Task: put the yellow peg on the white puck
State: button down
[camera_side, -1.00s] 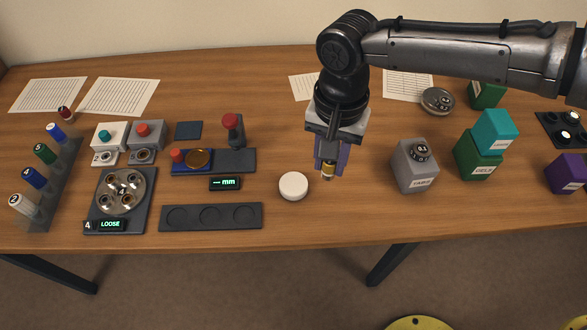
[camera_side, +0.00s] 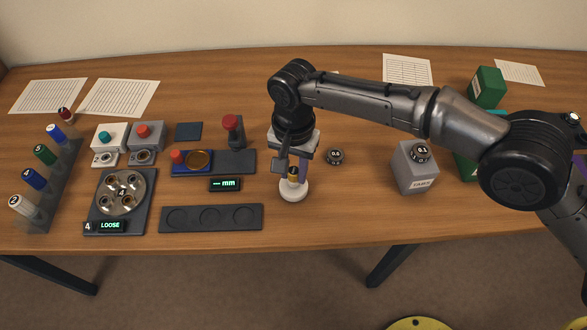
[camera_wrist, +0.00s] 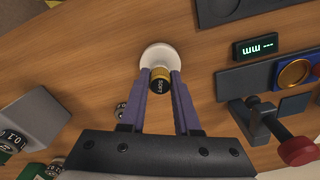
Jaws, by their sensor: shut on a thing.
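The yellow peg (camera_side: 293,171), with a dark labelled top (camera_wrist: 160,86), is between the fingers of my gripper (camera_side: 292,175). In the wrist view the two purple fingers of my gripper (camera_wrist: 160,78) close on the peg from both sides. The white puck (camera_side: 294,191) lies on the wooden table directly below the peg. In the wrist view the puck (camera_wrist: 157,54) shows just beyond the peg, which overlaps its near edge. The peg looks upright. I cannot tell whether its lower end touches the puck.
A black 0.5 weight (camera_side: 335,156) and a grey TARE block (camera_side: 413,170) stand to the right. To the left are a dark three-recess tray (camera_side: 211,217), a mm display (camera_side: 225,184) and a dark stand with a red knob (camera_side: 233,124). The table front is clear.

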aim_at(293, 170)
jog(key=shift+f, duration=0.25)
jog(key=c, duration=0.6)
grip_release()
jog(key=shift+r, duration=6.1)
